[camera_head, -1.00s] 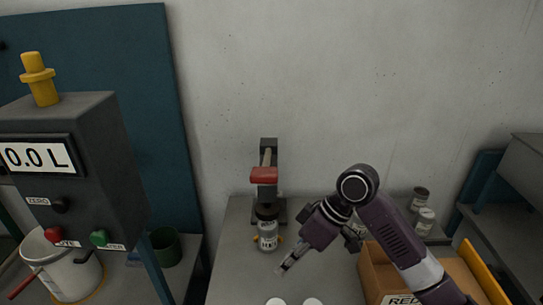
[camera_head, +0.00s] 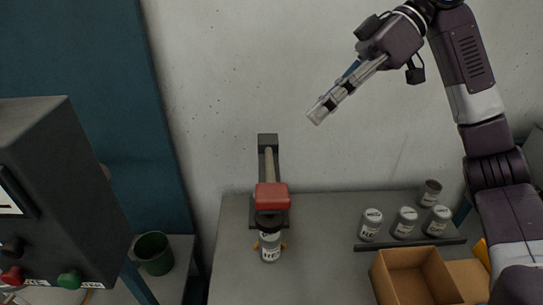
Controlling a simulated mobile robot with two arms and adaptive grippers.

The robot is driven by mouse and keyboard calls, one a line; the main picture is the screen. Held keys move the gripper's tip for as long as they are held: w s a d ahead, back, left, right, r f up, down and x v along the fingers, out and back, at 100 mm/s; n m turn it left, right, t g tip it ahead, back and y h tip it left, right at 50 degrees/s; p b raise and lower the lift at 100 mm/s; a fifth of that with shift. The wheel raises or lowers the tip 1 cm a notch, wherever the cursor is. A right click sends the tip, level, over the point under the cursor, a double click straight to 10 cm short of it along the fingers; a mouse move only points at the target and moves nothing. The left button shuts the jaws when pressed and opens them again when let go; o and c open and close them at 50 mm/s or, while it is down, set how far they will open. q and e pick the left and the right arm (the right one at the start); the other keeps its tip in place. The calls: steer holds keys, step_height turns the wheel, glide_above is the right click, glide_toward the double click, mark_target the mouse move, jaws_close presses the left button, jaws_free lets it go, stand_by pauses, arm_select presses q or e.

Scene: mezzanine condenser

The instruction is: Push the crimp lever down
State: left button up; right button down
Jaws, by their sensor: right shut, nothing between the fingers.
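The crimp lever has a red handle (camera_head: 271,196) on a pale arm and belongs to a dark crimper (camera_head: 268,142) at the back of the grey table. The lever is raised, its handle tipped towards me. A labelled bottle (camera_head: 270,246) with a dark top stands under it, between small yellow guides. My right gripper (camera_head: 318,112) is shut and empty, in the air above and to the right of the handle, apart from it. My left gripper is not in view.
A dark box with buttons (camera_head: 60,190) and a green bucket (camera_head: 154,253) are at the left.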

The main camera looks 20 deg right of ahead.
steer(key=p, duration=0.2)
glide_toward(265, 191)
step_height(265, 191, up, 2)
steer(key=a, duration=0.2)
steer(key=a+f, duration=0.1)
steer(key=f, duration=0.1)
steer(key=a+f+p, duration=0.1)
steer(key=f, duration=0.1)
steer(key=shift+a+f, duration=0.1)
steer(key=shift+a, duration=0.1)
steer(key=shift+s+f, duration=0.25)
steer(key=shift+f, duration=0.45)
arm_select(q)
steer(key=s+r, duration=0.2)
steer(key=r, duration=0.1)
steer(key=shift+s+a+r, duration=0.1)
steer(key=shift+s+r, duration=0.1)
arm_select(e)
steer(key=shift+f, duration=0.1)
